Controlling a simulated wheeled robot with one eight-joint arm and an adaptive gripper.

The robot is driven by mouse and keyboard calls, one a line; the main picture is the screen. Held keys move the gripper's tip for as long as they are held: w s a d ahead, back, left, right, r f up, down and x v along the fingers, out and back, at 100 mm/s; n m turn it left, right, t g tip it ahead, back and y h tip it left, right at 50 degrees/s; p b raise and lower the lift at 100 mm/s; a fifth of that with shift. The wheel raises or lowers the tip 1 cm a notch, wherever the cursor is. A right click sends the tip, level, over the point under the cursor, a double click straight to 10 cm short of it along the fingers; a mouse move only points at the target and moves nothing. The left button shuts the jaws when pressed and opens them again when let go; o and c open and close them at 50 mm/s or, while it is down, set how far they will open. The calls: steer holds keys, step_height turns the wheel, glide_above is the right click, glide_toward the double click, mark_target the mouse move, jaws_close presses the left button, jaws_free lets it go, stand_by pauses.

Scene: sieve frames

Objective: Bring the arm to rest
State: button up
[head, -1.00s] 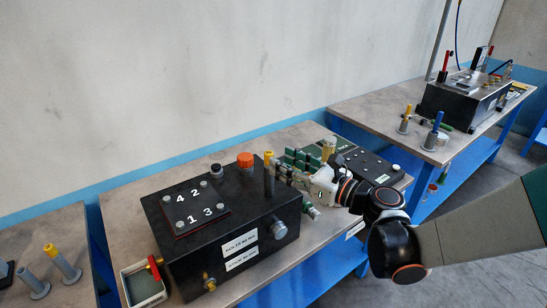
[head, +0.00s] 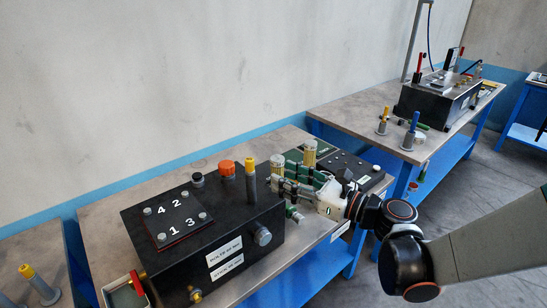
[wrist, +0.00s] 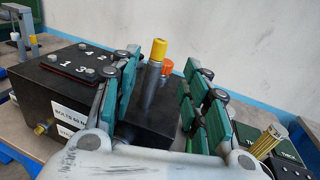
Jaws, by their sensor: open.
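My gripper (head: 300,183) is open, its green-padded fingers pointing left at the right end of the black box. In the wrist view the fingers stand wide apart (wrist: 160,100) with nothing held between them. The black box (head: 245,228) has a dark plate numbered 1 to 4 (head: 178,221) on top. Beyond the gap, a yellow-capped grey post (wrist: 152,75) stands at the box, and an orange knob (wrist: 167,67) shows behind it.
Ribbed cream cylinders (head: 310,153) stand close to the fingers. A dark green-and-black panel (head: 352,168) lies behind my gripper. A second bench (head: 350,108) at the right holds a metal box. A yellow-capped peg (head: 35,280) stands at the far left. The space above the benches is clear.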

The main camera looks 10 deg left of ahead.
steer(key=s+d+f+n+h, duration=0.1)
steer(key=s+d+n+h, duration=0.7)
steer(key=d+n, duration=0.3)
steer(key=s+d+f+n+h, duration=0.2)
steer(key=s+d+n+h, duration=0.6)
steer(key=s+d+n, duration=0.2)
steer(key=d+n, duration=0.2)
steer(key=d, duration=0.2)
steer(key=shift+d+g, duration=0.3)
steer(key=shift+d, duration=0.1)
steer(key=shift+s, duration=0.1)
